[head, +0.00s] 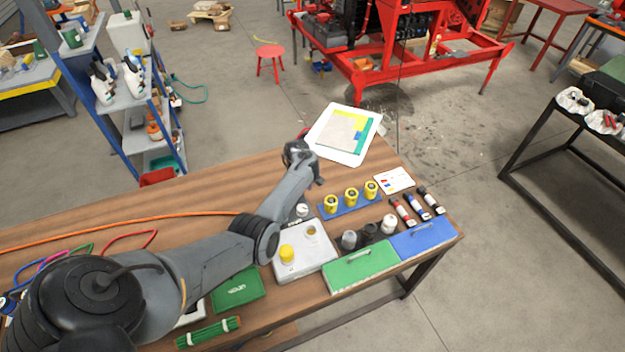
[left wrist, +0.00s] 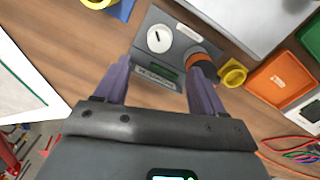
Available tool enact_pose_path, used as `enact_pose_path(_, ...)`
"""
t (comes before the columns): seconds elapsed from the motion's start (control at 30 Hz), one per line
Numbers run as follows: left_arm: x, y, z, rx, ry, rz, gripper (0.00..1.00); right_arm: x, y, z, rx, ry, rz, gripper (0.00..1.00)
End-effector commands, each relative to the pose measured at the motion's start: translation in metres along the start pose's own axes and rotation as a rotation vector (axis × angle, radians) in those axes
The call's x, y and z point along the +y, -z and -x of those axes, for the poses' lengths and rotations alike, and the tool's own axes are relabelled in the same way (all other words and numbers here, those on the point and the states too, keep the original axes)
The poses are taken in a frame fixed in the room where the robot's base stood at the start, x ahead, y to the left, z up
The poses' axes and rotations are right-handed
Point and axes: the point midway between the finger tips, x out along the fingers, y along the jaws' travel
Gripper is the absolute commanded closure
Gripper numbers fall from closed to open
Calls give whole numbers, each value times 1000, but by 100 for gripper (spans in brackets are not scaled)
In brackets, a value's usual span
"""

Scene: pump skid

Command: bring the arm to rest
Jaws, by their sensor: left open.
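My left arm reaches in from the left over the wooden bench in the head view. Its gripper (head: 312,172) is above the bench, near the white tray. In the left wrist view, the two purple fingers (left wrist: 160,85) are spread apart with nothing held between them. Beyond the fingers is a grey box (left wrist: 160,60) with a white dial (left wrist: 159,39) and an orange-ringed part (left wrist: 195,62). The box looks apart from the fingers, though the right finger overlaps it in the picture. My right gripper is not in either view.
On the bench (head: 190,190) are a blue rack (head: 339,211) with yellow parts, a green panel (head: 362,267), a blue panel (head: 424,240) and a white tray (head: 325,147). An orange cable (head: 130,217) crosses the left side. A blue-framed shelf (head: 135,105) stands behind it.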

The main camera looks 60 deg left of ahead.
Motion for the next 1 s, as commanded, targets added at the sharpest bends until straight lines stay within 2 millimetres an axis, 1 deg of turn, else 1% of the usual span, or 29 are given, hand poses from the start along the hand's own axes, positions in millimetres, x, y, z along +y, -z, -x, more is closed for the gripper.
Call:
enact_pose_path(0.17,-1,1,0,8,-1,-10,31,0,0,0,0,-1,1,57)
enact_pose_path(0.27,-4,3,-2,35,-4,-51,31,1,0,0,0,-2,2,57)
enact_pose_path(0.4,-14,3,-2,113,-12,-194,31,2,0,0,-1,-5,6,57)
enact_pose_path(0.47,-20,-3,-2,154,-15,-290,31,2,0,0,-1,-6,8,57)
enact_pose_path(0.53,-29,-17,-3,202,-16,-427,31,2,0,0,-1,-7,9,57)
enact_pose_path(0.57,-34,-25,-2,222,-18,-492,31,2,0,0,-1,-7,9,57)
enact_pose_path(0.67,-52,-63,-1,270,-22,-721,31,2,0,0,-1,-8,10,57)
enact_pose_path(0.7,-62,-82,1,284,-26,-814,31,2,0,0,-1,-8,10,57)
enact_pose_path(0.77,-78,-112,4,297,-33,-953,31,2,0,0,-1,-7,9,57)
enact_pose_path(0.8,-91,-134,6,301,-40,-1046,31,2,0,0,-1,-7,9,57)
enact_pose_path(0.87,-113,-167,11,302,-53,-1183,31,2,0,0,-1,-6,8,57)
enact_pose_path(0.9,-128,-189,16,299,-64,-1270,31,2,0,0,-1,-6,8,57)
enact_pose_path(0.97,-151,-219,24,291,-85,-1385,31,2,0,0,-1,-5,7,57)
enact_pose_path(1.0,-166,-236,31,284,-99,-1453,31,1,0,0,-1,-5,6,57)
